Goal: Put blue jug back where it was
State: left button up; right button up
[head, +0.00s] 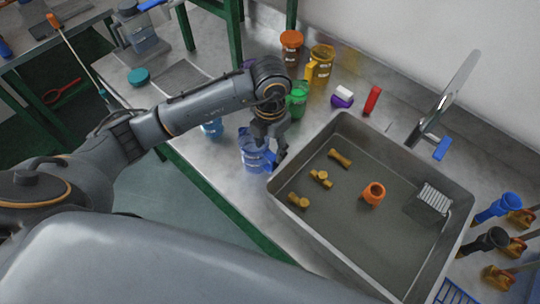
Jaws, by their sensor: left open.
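The blue jug (254,156) is a translucent blue vessel standing on the metal counter, just left of the sink's near-left corner. My left gripper (266,142) is over the jug's right side, with its fingers pointing down. Its fingers are apart; one shows beside the jug's right edge. The gripper and wrist hide the jug's upper part, and whether they touch it is hard to tell. My right gripper is not in view.
The sink (400,215) holds yellow fittings (320,178) and an orange piece (373,194). A green cup (297,99), yellow jug (320,63), orange-lidded jar (291,45) and red cylinder (372,100) stand behind. Another blue item (212,128) sits left, near the counter's front edge.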

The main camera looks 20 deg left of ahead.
pick_arm(q)
notch_tip(320, 180, up, 7)
jog(key=b, duration=0.1)
dwell(0.7)
